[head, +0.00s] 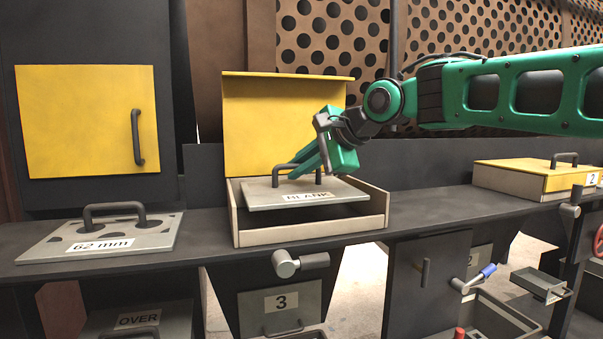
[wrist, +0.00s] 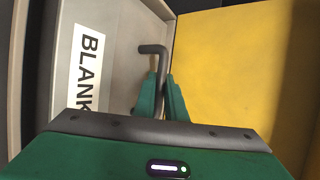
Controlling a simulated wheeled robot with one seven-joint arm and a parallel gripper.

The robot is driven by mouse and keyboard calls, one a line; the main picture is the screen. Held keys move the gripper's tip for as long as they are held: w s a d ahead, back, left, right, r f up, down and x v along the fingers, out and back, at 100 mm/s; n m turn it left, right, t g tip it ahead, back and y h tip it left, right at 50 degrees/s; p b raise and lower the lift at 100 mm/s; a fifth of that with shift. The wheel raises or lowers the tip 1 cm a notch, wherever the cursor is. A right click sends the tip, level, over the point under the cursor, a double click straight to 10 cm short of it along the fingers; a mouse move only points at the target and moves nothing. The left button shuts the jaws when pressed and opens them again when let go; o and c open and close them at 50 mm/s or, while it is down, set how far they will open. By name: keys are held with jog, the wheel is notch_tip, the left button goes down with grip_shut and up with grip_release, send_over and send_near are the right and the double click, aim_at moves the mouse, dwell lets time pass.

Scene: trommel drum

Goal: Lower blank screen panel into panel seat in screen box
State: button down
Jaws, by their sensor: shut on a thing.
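The blank screen panel (head: 262,197) is a grey plate with a BLANK label and a dark bar handle. My gripper (head: 318,165) is shut on that handle; in the wrist view the green fingers (wrist: 162,98) close around the handle bar. The panel hangs over the open screen box (head: 312,234), roughly level, with a dark gap between it and the box's front wall at right. The box's yellow lid (head: 262,115) stands open behind. The panel seat inside is hidden under the panel. The panel's label also shows in the wrist view (wrist: 86,68).
A perforated 62 mm panel (head: 150,240) with a handle lies on the bench left of the box. A closed yellow-lidded box (head: 515,180) stands at the right. A grey crank knob (head: 286,264) sticks out below the bench edge. Bench between the boxes is clear.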

aim_at(301, 186)
jog(key=shift+f, duration=2.45)
jog(key=shift+f, duration=0.3)
jog(key=c, duration=1.7)
grip_release()
